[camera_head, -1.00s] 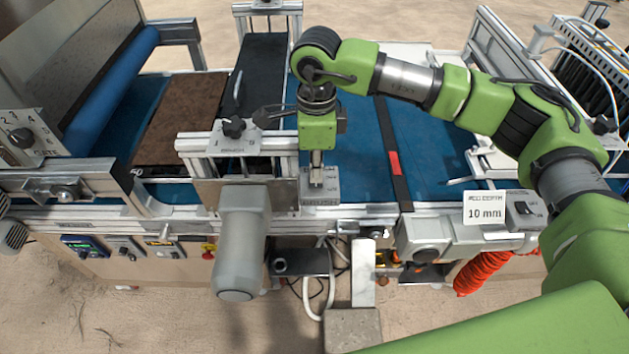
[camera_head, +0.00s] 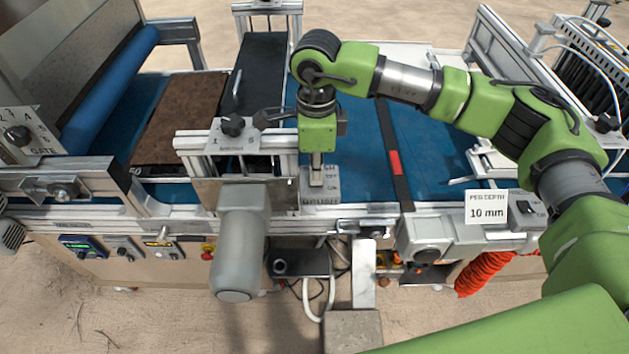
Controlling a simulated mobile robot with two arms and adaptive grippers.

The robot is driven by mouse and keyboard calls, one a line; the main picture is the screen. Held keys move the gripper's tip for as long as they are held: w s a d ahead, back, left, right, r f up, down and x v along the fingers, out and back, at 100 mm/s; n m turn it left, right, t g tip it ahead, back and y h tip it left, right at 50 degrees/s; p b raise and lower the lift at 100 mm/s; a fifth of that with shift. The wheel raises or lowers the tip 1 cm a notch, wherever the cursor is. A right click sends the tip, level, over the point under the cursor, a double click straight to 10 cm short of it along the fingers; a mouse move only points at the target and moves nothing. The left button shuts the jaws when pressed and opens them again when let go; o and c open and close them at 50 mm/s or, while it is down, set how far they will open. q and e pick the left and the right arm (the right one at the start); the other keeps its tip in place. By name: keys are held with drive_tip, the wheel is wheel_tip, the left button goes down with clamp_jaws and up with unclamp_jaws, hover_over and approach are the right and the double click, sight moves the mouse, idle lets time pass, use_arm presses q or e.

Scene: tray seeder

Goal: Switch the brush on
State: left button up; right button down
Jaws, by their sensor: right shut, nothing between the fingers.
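The brush switch box (camera_head: 321,197), a small grey box with lettering, sits on the machine's front rail beside the blue belt. My right gripper (camera_head: 316,184) points straight down over this box, shut and empty, its fingertips at or just above the box's top. The switch lever itself is hidden behind the fingertips, so I cannot tell its position or whether they touch it. The brush unit (camera_head: 240,167) stands across the belt just left of the box, with a grey motor (camera_head: 239,240) hanging in front. My left gripper is not in view.
A brown soil-filled tray (camera_head: 182,115) lies on the blue belt (camera_head: 358,150) at left. A knob (camera_head: 233,126) tops the brush bracket near my gripper. A "10 mm" peg depth sign (camera_head: 486,206) stands at right. Control panels (camera_head: 120,249) line the front.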

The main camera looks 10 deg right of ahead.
drive_tip(key=shift+f+b, duration=0.55)
drive_tip(key=shift+f, duration=0.05)
drive_tip(key=shift+r+p, duration=1.4)
drive_tip(key=shift+r, duration=2.15)
drive_tip(key=shift+s+f, duration=0.1)
